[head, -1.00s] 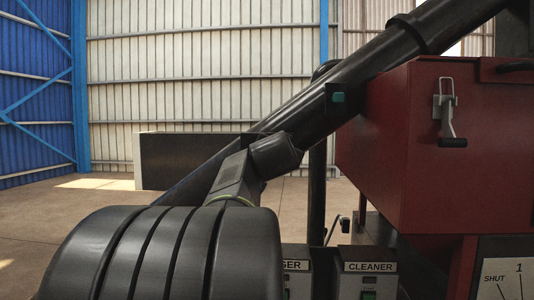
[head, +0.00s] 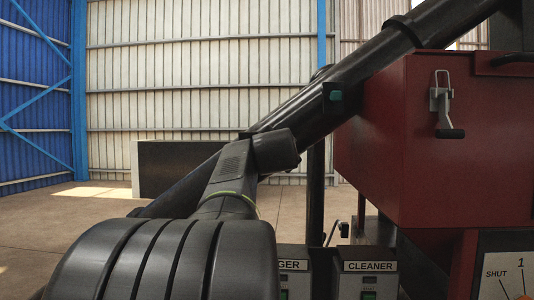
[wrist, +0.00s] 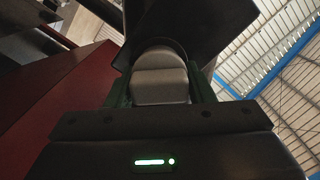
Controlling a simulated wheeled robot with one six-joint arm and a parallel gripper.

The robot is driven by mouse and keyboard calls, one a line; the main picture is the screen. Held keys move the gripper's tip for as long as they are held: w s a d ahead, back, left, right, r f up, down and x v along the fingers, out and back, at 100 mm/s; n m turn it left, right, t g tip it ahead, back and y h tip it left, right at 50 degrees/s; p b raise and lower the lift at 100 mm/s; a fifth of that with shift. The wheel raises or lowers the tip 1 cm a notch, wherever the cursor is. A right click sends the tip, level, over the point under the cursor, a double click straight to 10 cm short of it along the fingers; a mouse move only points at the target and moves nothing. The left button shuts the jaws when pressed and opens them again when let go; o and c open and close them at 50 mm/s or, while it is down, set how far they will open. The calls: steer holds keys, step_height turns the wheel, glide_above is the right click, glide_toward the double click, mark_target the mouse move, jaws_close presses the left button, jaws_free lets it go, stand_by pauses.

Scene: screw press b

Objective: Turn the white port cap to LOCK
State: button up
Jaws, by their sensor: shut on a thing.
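In the wrist view a pale grey-white rounded cap (wrist: 160,86) sits at the end of a dark tube or housing (wrist: 185,30). My gripper (wrist: 161,92) is shut on this cap, with a dark green finger against each side. No LOCK mark is readable, so I cannot tell how far the cap is turned. In the head view the cap and my fingers are not visible. My arm fills the lower left there and reaches up to the sloping black tube (head: 300,112).
A red hopper (head: 450,150) with a latch (head: 443,104) stands at the right. Below are a CLEANER panel (head: 369,267), a partly hidden panel ending in "GER" and a SHUT dial (head: 505,275). A dark block (head: 180,165) stands on open floor.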

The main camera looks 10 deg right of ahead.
stand_by(0.4)
steer(key=shift+m+b, duration=0.9)
steer(key=shift+m, duration=0.1)
steer(key=shift+d+m, duration=0.1)
steer(key=shift+m, duration=0.4)
steer(key=shift+c, duration=0.4)
steer(key=shift+r, duration=0.1)
steer(key=o, duration=1.2)
steer(key=shift+w+d, duration=0.1)
steer(key=shift+w, duration=0.05)
steer(key=b+v, duration=0.3)
steer(key=v, duration=1.1)
steer(key=shift+f+b, duration=0.3)
steer(key=shift+b, duration=0.1)
